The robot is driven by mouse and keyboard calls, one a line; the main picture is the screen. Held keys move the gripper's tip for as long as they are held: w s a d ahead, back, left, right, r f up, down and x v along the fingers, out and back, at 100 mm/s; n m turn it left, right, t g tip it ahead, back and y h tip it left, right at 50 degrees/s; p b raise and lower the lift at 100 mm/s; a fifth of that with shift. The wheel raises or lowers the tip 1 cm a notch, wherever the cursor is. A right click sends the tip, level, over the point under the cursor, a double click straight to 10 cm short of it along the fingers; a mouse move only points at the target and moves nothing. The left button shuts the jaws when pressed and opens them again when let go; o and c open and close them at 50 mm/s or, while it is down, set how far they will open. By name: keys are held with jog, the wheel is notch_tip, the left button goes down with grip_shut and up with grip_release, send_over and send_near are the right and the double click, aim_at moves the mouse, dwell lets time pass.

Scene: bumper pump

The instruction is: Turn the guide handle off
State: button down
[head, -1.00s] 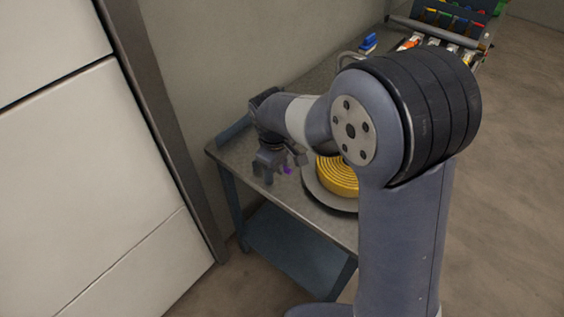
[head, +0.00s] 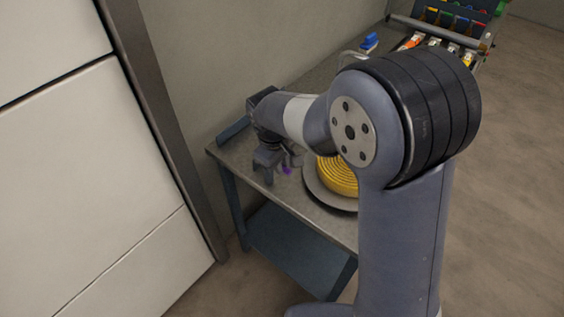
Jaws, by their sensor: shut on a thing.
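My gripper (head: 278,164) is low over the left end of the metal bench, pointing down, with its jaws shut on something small. A small purple part (head: 287,170) shows at the fingers and looks like the guide handle. Most of it is hidden by the fingers, so its angle cannot be told. A yellow ribbed coil (head: 338,176) sits on a round grey plate (head: 318,195) just right of the gripper. My arm covers the right side of the coil.
The bench (head: 222,153) stands against the wall, with a blue lower shelf (head: 290,250). A blue item (head: 369,41) and a rack of coloured parts (head: 455,18) are at the far end. A white panelled door (head: 90,160) is at left. Open floor lies right.

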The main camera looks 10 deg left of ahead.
jog(key=c, duration=1.4)
grip_release()
jog(key=shift+r, duration=0.1)
jog(key=r, duration=0.3)
jog(key=s+r, duration=0.1)
jog(key=r, duration=0.3)
jog(key=s+a+r+b, duration=0.1)
jog(key=r, duration=0.2)
jog(key=shift+a+r, duration=0.1)
jog(key=shift+r, duration=0.15)
jog(key=f, duration=0.3)
jog(key=w+f, duration=0.1)
jog(key=f, duration=0.2)
jog(key=d+f+p, duration=0.1)
jog(key=f, duration=0.3)
jog(key=shift+w+d, duration=0.1)
jog(key=shift+w, duration=0.3)
jog(key=shift+w+f, duration=0.1)
jog(key=shift+f, duration=0.3)
jog(key=shift+w+d+r+n, duration=0.1)
jog(key=shift+n, duration=0.3)
